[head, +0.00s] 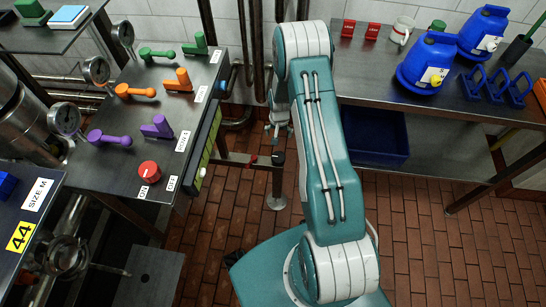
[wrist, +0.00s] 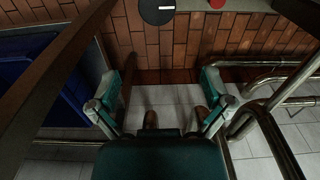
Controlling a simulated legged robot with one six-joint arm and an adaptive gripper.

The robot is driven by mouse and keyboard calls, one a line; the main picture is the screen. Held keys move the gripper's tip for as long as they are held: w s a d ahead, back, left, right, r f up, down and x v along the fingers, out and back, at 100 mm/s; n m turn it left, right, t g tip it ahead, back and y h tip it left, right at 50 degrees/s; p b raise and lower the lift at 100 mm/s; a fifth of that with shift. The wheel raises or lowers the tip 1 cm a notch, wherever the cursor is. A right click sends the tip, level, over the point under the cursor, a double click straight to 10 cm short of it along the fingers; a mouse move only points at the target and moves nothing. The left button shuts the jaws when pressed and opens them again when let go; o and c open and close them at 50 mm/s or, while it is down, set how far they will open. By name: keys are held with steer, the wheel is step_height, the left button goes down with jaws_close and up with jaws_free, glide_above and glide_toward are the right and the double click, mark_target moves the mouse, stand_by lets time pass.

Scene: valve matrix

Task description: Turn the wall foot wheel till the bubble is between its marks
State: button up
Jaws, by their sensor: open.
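A black round knob with a white line, which may be the foot wheel, (wrist: 157,11) is cut by the top edge of the wrist view. In the head view a dark knob (head: 278,158) sits on a low rail just below my gripper (head: 279,122). In the wrist view my gripper (wrist: 158,80) has its two fingers wide apart with nothing between them. The knob lies beyond the fingertips, apart from them. A yellow-green strip (head: 207,150) runs along the bench's right edge and may be the level. I cannot make out a bubble or marks.
The left bench (head: 115,165) carries green, orange and purple levers, gauges and a red knob (head: 149,172). A right table (head: 440,95) holds blue jugs above a blue bin (head: 375,138). Metal pipes (wrist: 265,120) stand close right of my gripper in the wrist view.

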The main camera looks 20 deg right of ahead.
glide_above(279, 156)
step_height(279, 156, down, 5)
step_height(279, 156, down, 10)
steer(key=shift+a+f, duration=0.15)
steer(key=shift+f, duration=0.05)
stand_by(0.4)
steer(key=c, duration=0.9)
